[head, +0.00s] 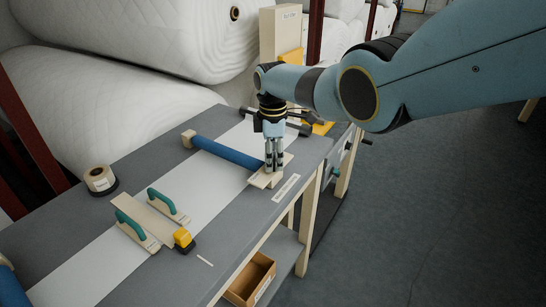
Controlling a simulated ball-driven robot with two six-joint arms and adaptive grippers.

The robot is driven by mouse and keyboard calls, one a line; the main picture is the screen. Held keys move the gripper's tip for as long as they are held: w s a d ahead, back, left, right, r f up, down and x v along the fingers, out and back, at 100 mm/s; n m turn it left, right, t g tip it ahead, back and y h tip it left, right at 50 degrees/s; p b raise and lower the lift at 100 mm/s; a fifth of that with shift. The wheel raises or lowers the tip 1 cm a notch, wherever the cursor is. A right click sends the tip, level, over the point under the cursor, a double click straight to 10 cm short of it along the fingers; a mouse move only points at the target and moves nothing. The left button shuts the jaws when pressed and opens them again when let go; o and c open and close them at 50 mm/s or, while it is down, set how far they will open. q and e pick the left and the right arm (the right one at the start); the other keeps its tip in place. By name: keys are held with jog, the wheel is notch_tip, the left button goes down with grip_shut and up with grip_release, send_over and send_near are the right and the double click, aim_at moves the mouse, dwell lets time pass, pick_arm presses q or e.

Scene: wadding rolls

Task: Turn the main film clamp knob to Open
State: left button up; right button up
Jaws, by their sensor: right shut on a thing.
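My right arm comes in from the upper right, and its gripper (273,168) points straight down at the near right end of a long blue roller bar (228,153). The gripper is shut on the clamp knob, which is mostly hidden between its fingers. A light wooden block (262,181) lies under the fingertips. A small white label (286,188) lies beside the block; its text is too small to read. Which way the knob is turned cannot be told. My left gripper is not in view.
A tape roll (100,180), two green-handled tools (135,226) and a yellow item (184,239) lie on the grey table (150,143). An open wooden box (252,278) is on the lower shelf. The floor at right is clear.

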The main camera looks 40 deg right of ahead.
jog(key=shift+n, duration=0.9)
jog(key=o, duration=1.2)
jog(key=shift+c, duration=0.2)
notch_tip(320, 180, up, 12)
